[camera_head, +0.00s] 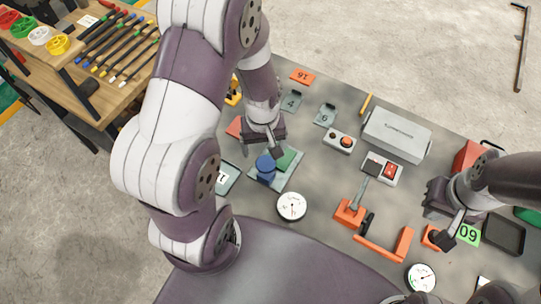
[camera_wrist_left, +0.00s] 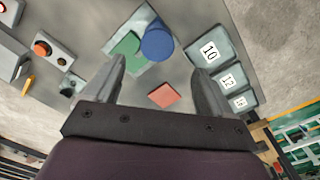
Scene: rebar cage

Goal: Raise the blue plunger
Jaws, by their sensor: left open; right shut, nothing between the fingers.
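The blue plunger (camera_head: 265,170) is a round-topped blue cylinder on a pale grey-green plate (camera_head: 291,180). A green piece (camera_head: 286,160) is beside it on the same plate. My left gripper (camera_head: 273,148) is just behind the blue plunger in the head view. In the left wrist view, the blue plunger (camera_wrist_left: 158,42) lies beyond the open fingertips (camera_wrist_left: 158,68), roughly between them, with nothing held. The green piece (camera_wrist_left: 126,47) is to its left there. My right gripper (camera_head: 446,238) is shut and empty at the right, near an orange block.
Dial gauges (camera_head: 292,206), an orange-handled lever (camera_head: 350,212), a switch box (camera_head: 382,168) and a grey box (camera_head: 397,134) stand right of the plunger. Numbered plates lie around it. A red square (camera_wrist_left: 164,95) lies below it in the left wrist view.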

